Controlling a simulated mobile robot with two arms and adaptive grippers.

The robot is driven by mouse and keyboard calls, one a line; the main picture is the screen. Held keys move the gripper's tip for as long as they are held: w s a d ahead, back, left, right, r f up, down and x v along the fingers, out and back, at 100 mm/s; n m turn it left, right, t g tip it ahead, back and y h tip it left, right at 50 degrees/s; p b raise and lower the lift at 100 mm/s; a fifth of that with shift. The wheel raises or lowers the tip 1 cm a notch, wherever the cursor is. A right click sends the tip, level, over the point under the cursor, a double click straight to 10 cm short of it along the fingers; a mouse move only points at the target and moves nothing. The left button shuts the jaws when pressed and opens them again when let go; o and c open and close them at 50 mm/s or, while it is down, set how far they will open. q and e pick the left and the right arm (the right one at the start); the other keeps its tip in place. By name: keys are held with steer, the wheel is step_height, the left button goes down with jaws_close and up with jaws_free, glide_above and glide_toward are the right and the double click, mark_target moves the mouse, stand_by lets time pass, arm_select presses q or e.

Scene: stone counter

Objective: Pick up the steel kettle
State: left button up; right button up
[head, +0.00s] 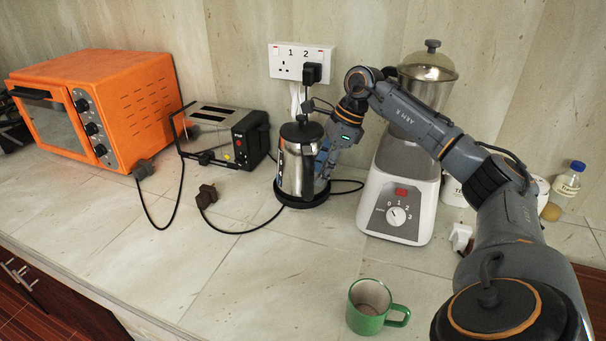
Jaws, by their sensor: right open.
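The steel kettle (297,172) stands upright on its black base (302,199) on the stone counter, below the wall socket. It has a shiny body and a black lid. My right gripper (325,160) is at the kettle's right side, where the handle would be, with its fingers pointing down. The gripper is open. The handle is hidden or merges with the fingers, and I cannot tell whether they touch it. My left gripper is out of view.
A white blender (401,191) stands close right of the kettle, under my right arm. A toaster (222,137) and orange oven (100,105) are to the left. A green mug (366,316) is at the front. Loose cords and a plug (207,196) lie left of the kettle. The front-middle counter is clear.

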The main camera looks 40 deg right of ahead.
mark_target(311, 197)
steer(key=x, duration=0.2)
steer(key=p+x, duration=0.1)
steer(key=x, duration=0.2)
steer(key=shift+w+d+f+p, duration=0.2)
steer(key=shift+d+f+p, duration=0.05)
steer(key=shift+f+p, duration=0.1)
steer(key=shift+w+a+f, duration=0.1)
steer(key=shift+f, duration=0.3)
jaws_close()
steer(key=shift+w+r, duration=0.1)
steer(key=shift+r, duration=0.15)
